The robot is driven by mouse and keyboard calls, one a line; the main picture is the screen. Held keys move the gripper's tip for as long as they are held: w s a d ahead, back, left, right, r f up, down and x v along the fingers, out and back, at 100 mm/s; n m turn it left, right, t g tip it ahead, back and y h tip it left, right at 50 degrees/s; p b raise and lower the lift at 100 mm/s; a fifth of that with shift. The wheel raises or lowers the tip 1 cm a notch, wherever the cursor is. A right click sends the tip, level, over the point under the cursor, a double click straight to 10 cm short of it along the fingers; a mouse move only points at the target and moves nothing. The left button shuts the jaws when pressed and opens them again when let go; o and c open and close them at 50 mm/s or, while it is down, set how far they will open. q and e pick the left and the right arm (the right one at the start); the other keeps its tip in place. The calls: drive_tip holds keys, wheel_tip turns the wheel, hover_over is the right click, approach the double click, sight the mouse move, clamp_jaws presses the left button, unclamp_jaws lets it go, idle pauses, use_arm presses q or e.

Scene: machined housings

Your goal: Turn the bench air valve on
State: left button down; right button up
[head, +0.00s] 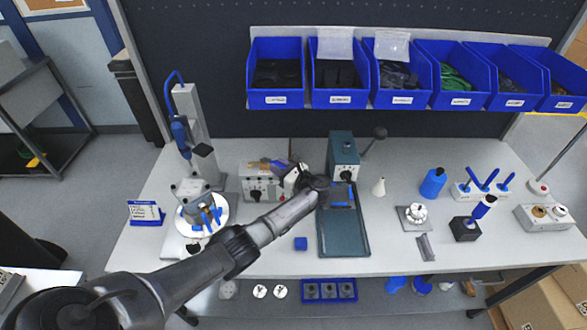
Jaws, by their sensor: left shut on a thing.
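My left arm reaches in from the lower left across the bench. My left gripper (280,166) is at the top of a pale box with dark round knobs (258,196). It is shut on a small part there, which looks like the handle of the bench air valve (262,164). A brass-coloured piece and a bit of blue show at the fingertips. The gripper hides most of the handle, and I cannot tell which way it is turned. My right gripper is not in view.
A teal press-like machine (343,152) with a dark green base plate stands just right of the gripper. A round white fixture (218,224) holding a housing is at the left. Blue bins (276,100) hang behind.

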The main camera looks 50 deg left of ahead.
use_arm(q)
drive_tip(key=shift+g, duration=0.3)
drive_tip(key=c, duration=1)
unclamp_jaws()
drive_tip(key=shift+w, duration=0.1)
drive_tip(key=b+v, duration=0.1)
drive_tip(key=v, duration=1.2)
drive_tip(key=shift+d+r, duration=0.1)
drive_tip(key=shift+d, duration=0.25)
